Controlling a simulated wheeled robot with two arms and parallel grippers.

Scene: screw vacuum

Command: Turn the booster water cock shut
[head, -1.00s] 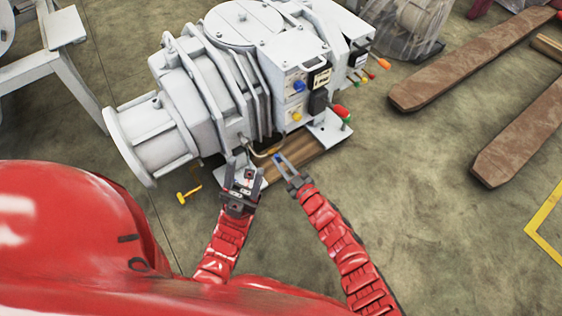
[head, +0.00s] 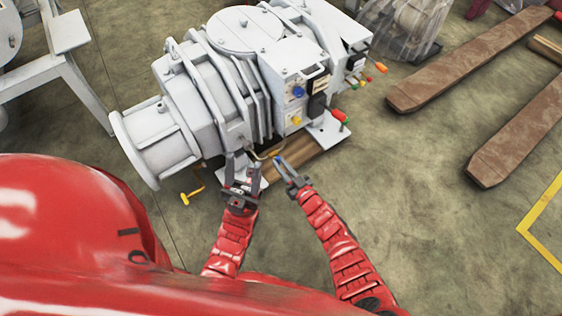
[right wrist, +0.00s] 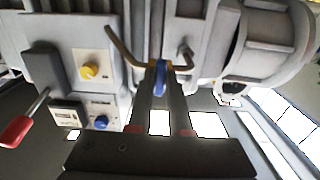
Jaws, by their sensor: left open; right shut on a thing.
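The water cock is a small valve with a blue handle (head: 277,159) and a yellowish part, on a thin pipe low at the front of the grey vacuum booster (head: 205,95). In the right wrist view, the blue handle (right wrist: 160,79) stands between the fingertips of my right gripper (right wrist: 163,85), in line with the fingers. My right gripper (head: 281,164) is shut on this handle in the head view. My left gripper (head: 243,160) is open and empty just left of the cock, its fingers pointing at the machine's underside. The exact finger contact is partly hidden.
A control box with a blue knob (head: 298,91), a yellow knob (head: 296,120) and a red-tipped lever (head: 340,117) is above right of the cock. A yellow handle (head: 192,195) is low on the left.

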